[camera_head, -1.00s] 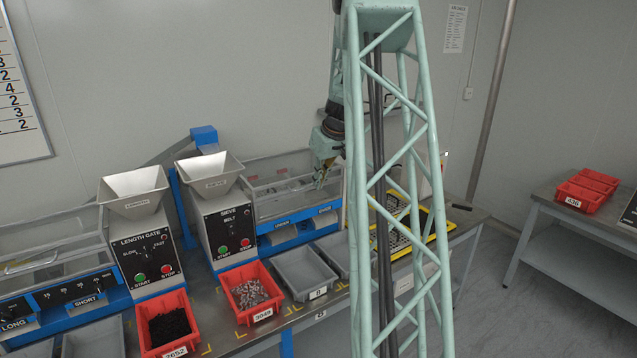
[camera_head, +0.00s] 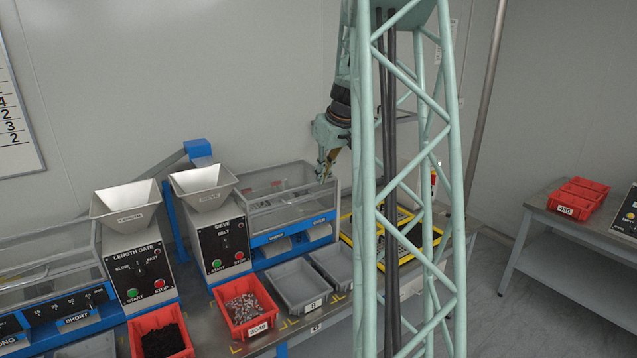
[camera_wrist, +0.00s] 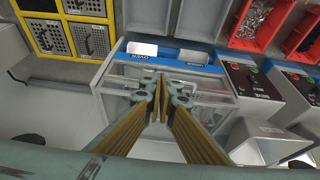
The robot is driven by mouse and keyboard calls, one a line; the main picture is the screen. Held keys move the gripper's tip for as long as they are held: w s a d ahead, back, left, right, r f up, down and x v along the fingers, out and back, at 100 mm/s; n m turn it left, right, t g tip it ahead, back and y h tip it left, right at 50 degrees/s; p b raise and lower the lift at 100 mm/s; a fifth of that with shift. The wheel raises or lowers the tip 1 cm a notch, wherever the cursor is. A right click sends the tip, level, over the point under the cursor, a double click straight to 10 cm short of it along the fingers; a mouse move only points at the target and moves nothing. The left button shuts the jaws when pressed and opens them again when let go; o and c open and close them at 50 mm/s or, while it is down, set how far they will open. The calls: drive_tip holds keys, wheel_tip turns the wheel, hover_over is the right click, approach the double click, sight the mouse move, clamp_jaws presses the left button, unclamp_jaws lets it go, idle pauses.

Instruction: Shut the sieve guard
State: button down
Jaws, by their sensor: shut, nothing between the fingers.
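The sieve machine shows in the head view with its hopper (camera_head: 203,188), a black SIEVE BELT control panel (camera_head: 223,245) and a blue front rail (camera_head: 285,240) labelled UNDER and OVER. Its clear, grey-framed guard (camera_head: 282,200) stands behind the blue rail; I cannot tell for sure how far it is open. My gripper (camera_head: 325,172) is over the right end of the guard. In the wrist view my gripper (camera_wrist: 162,82) is shut and empty, its fingertips in front of the clear guard (camera_wrist: 200,88). I cannot tell whether they touch it. The fingers hide part of the guard.
Grey bins (camera_head: 298,287) and a red bin of small parts (camera_head: 245,305) sit before the sieve. The length gate machine (camera_head: 137,262) stands to the left. A yellow-framed tray (camera_wrist: 77,35) lies beside the sieve. My lattice column covers part of the bench's right side.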

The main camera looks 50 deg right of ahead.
drive_tip(key=shift+s+v, duration=0.25)
drive_tip(key=shift+v, duration=1.1)
drive_tip(key=shift+a+f, duration=0.1)
